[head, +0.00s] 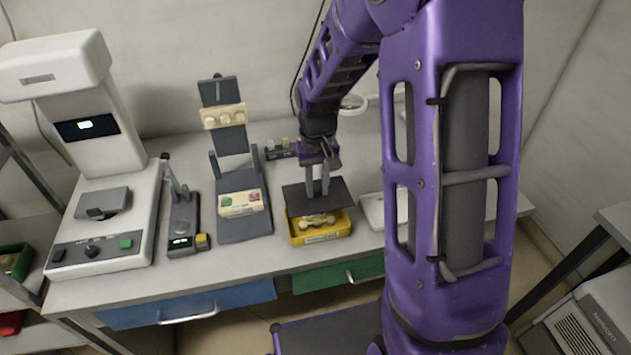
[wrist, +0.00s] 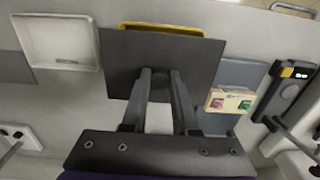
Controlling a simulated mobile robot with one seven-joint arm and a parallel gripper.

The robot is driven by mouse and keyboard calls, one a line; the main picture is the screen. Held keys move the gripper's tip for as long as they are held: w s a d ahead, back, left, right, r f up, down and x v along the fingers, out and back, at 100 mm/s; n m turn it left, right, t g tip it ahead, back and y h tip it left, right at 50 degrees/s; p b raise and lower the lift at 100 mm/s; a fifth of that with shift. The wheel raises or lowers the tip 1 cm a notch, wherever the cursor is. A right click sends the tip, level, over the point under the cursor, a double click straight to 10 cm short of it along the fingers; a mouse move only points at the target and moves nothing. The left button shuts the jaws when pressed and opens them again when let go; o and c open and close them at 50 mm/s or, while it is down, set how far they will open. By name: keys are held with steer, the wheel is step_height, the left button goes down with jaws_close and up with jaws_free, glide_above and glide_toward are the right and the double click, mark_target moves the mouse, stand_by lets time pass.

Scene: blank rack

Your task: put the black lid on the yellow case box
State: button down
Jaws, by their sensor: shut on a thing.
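The yellow case box (head: 331,237) stands near the front edge of the bench in the head view, with pale parts inside. The black lid (head: 335,193) is a flat dark plate held above the box, covering its rear part in this view. My gripper (head: 317,192) is shut on the lid from above. In the wrist view the lid (wrist: 200,61) lies beyond the fingertips of my gripper (wrist: 160,72). Only a yellow strip of the box (wrist: 163,28) shows past the lid's edge there. I cannot tell whether lid and box touch.
A grey stand (head: 243,220) holding a labelled pale block (head: 240,204) is left of the box. A white tray (head: 373,211) is close on its right. A small device (head: 184,222) and a large white machine (head: 103,225) stand farther left.

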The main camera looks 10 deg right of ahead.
mark_target(317, 195)
steer(key=shift+f+b, duration=2.15)
steer(key=shift+f, duration=0.8)
steer(key=shift+f+b, duration=0.5)
steer(key=shift+f, duration=0.25)
steer(key=c, duration=0.6)
jaws_free()
steer(key=shift+r, duration=0.1)
step_height(317, 195, up, 17)
steer(key=p, duration=0.2)
steer(key=shift+r, duration=0.1)
